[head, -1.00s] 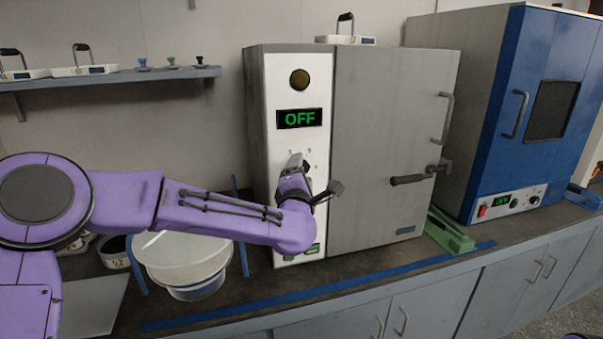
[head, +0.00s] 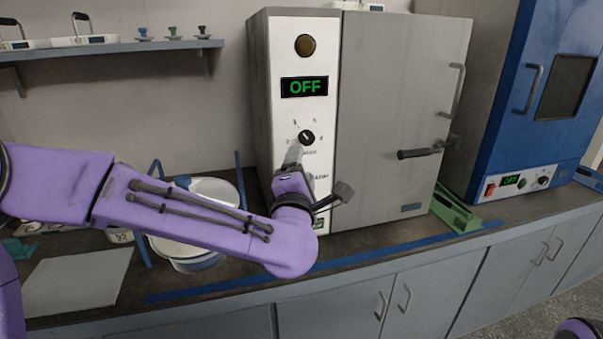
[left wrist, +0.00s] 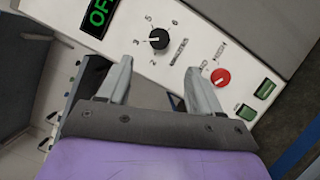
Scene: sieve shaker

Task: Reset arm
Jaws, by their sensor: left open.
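My left arm comes in from the left in the head view. My left gripper (head: 294,158) is in front of the lower white control panel of the grey shaker cabinet (head: 395,90). In the left wrist view its two fingers (left wrist: 160,85) stand wide apart with nothing between them. The black dial (head: 306,137) is just above the gripper; it also shows in the left wrist view (left wrist: 159,39). A red button (left wrist: 221,77) lies near the right finger's tip. I cannot tell whether that finger touches the panel. The display (head: 304,87) reads OFF.
A blue-doored oven (head: 550,80) stands at the right. A green bracket (head: 455,208) lies between the two machines. A white bucket (head: 192,258) is behind my arm. A wall shelf (head: 110,48) is at upper left. Blue tape (head: 380,250) runs along the counter's front.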

